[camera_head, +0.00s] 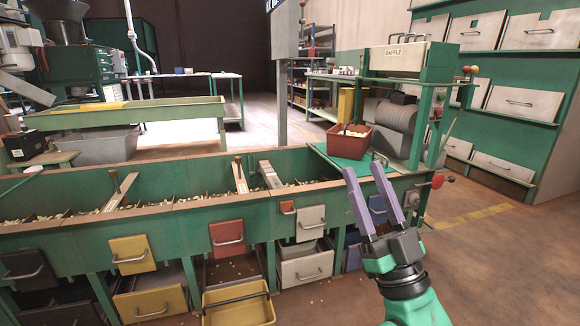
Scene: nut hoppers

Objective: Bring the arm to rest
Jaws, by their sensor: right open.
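My right gripper (373,192) shows at the lower right, in front of the right end of the green hopper bench (168,225). Its two purple fingers point up and stand apart, with nothing between them. My green right arm comes in from the bottom edge. My left gripper does not show in this view.
The hopper bench holds nuts and slanted chutes, with coloured drawers below. A red bin (348,141) stands on the bench's green right end. A yellow tray (238,305) sits low in front. Grey wall drawers (541,31) line the right. Floor (500,270) is open right of my arm.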

